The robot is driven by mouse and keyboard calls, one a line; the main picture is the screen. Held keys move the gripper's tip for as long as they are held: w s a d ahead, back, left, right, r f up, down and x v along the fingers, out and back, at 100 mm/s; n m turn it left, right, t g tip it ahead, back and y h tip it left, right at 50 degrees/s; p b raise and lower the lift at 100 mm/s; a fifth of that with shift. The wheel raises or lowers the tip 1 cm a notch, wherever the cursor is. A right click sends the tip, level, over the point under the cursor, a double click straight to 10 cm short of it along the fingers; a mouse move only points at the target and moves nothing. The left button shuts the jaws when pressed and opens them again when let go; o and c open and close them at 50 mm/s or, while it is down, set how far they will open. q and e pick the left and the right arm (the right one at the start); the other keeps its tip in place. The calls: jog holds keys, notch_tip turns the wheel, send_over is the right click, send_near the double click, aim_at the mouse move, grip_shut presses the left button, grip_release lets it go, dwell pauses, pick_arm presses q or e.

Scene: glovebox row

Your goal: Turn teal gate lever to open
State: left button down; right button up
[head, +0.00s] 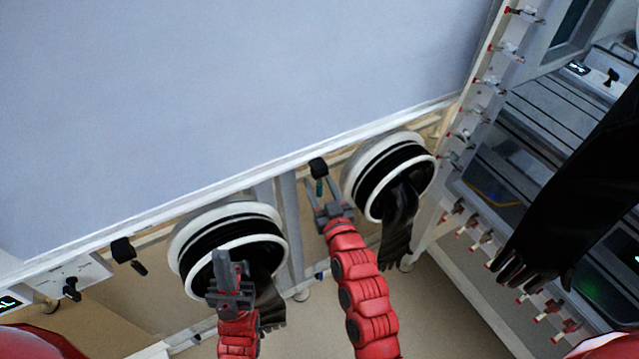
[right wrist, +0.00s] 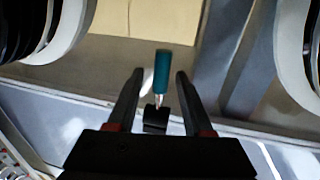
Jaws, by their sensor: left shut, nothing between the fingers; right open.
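The teal lever (head: 319,187) hangs below a black mount (head: 318,167) on the front rail, between two round glove ports. In the right wrist view the teal lever (right wrist: 162,72) shows as a teal grip on a thin shaft, with a black block (right wrist: 155,118) at its base. My right gripper (head: 323,191) is open at the lever. The lever appears between its two fingers, with a gap on both sides; its depth between them is hard to tell. My left gripper (head: 229,256) is shut and empty in front of the left glove port.
The left glove port (head: 205,215) and right glove port (head: 365,160) have white rings and black gloves. A black lever (head: 124,250) sits on the rail at left. A rack with several red-tipped valves (head: 483,85) stands at right, beside a large black glove (head: 575,190).

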grip_shut()
jog(key=shift+r, duration=0.1)
dwell(1.2)
